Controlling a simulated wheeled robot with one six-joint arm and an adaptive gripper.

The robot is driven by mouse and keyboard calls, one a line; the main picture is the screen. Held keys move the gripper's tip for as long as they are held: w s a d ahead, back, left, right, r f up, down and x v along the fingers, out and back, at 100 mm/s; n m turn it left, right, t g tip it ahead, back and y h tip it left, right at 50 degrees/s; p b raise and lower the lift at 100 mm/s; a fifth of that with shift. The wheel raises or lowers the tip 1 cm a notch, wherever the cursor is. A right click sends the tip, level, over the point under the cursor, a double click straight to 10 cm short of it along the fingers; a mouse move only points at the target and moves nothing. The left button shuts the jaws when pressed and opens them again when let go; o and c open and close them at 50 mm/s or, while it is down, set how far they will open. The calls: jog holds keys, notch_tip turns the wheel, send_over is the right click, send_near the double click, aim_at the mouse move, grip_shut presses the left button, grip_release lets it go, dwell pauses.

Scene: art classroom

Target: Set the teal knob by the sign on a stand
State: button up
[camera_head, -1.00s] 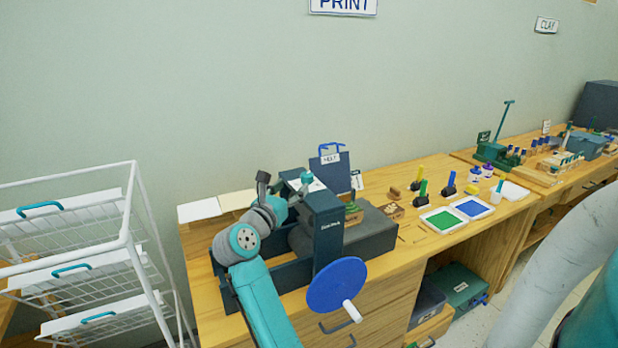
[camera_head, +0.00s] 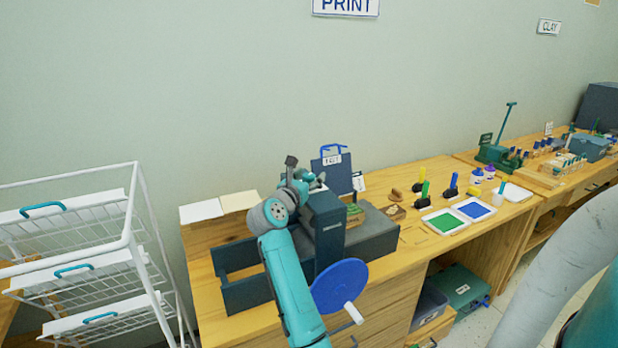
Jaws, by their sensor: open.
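The dark blue press (camera_head: 323,228) stands on the wooden bench with a large blue handwheel (camera_head: 340,286) on its front. A small teal knob (camera_head: 309,176) shows at the top of the press, partly covered by my arm's end. My gripper (camera_head: 303,179) is open beside the knob at the press top; its fingers are small and partly hidden, so I cannot tell whether they touch it. A small white sign on a stand (camera_head: 359,183) is just right of the press, behind its bed. A "FELT" label (camera_head: 331,159) is on a blue board behind.
The grey press bed (camera_head: 372,235) extends right. Stamps (camera_head: 398,195), brayers (camera_head: 451,186) and green and blue ink trays (camera_head: 445,221) cover the bench beyond. A white wire rack (camera_head: 80,250) stands left. Pale sheets (camera_head: 201,211) lie at the back left.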

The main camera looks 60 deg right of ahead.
jog(key=c, duration=1.2)
jog(key=shift+o, duration=0.2)
jog(key=shift+m+g, duration=0.4)
jog(key=shift+g, duration=0.2)
jog(key=shift+m+g, duration=0.6)
jog(key=shift+g, duration=0.4)
jog(key=m+g+y, duration=0.1)
jog(key=m+g, duration=0.3)
jog(key=g, duration=0.2)
jog(key=shift+g, duration=0.3)
jog(key=m+g+y, duration=0.5)
jog(key=g, duration=0.1)
jog(key=shift+s, duration=0.1)
jog(key=shift+m+g+y, duration=0.5)
jog(key=shift+y, duration=0.1)
